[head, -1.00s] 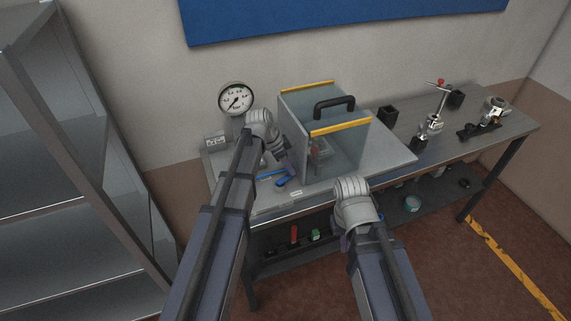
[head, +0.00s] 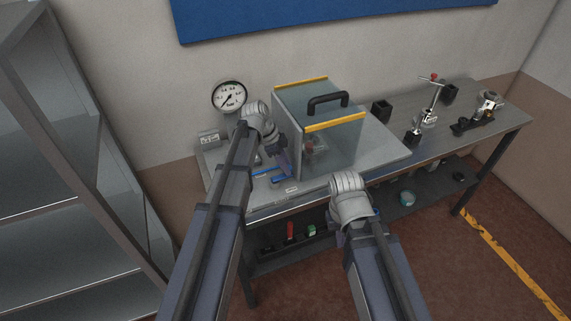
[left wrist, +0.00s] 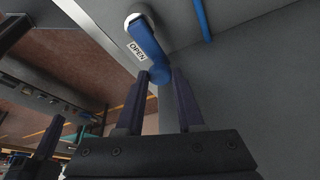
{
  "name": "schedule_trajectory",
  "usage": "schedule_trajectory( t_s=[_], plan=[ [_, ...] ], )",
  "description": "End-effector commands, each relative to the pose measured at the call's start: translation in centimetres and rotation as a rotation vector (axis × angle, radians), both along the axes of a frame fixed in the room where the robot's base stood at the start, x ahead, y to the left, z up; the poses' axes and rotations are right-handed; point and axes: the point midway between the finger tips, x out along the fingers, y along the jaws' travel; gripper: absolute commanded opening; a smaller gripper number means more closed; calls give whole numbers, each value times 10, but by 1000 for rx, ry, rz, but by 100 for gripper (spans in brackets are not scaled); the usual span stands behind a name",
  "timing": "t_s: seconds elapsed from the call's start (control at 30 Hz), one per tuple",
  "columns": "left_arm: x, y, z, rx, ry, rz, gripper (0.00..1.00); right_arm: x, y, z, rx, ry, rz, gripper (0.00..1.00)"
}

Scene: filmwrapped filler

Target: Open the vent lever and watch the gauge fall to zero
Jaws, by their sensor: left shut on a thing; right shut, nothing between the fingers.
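The vent lever is a blue handle with an "OPEN" label (left wrist: 143,47) in the left wrist view, pivoting at a round pale hub. In the head view the lever (head: 283,180) is partly hidden by my left arm. My left gripper (left wrist: 161,78) is shut on the lever's free end. The round white gauge (head: 229,97) stands behind my left wrist; its needle points to the lower left, and the exact reading is too small to tell. My right gripper (left wrist: 56,122) is shut and empty, mostly hidden behind its wrist in the head view.
A clear box (head: 318,148) with a black handle and yellow edges stands right of the lever on the grey plate (head: 385,155). Black blocks and metal clamp fixtures (head: 426,118) are on the bench's right. Grey shelving (head: 70,190) stands at left.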

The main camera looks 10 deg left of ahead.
Motion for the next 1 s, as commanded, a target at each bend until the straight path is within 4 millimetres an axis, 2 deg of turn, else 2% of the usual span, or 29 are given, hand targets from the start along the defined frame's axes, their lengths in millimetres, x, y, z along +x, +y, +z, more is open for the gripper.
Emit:
schedule_trajectory(
  t_s=[0.2,0.23,0.47,0.77,1.0],
  plan=[
    [-2,0,0,1,3,-2,0,0,0,0,0,0,0,0],
    [-2,0,0,0,3,-1,40,0,0,0,0,0,0,0],
    [-1,0,0,1,2,-1,66,0,0,0,0,0,0,0],
    [-1,0,1,0,1,1,66,0,0,1,0,0,0,0],
    [-2,5,16,0,2,1,66,0,0,15,0,0,0,0]
  ],
)
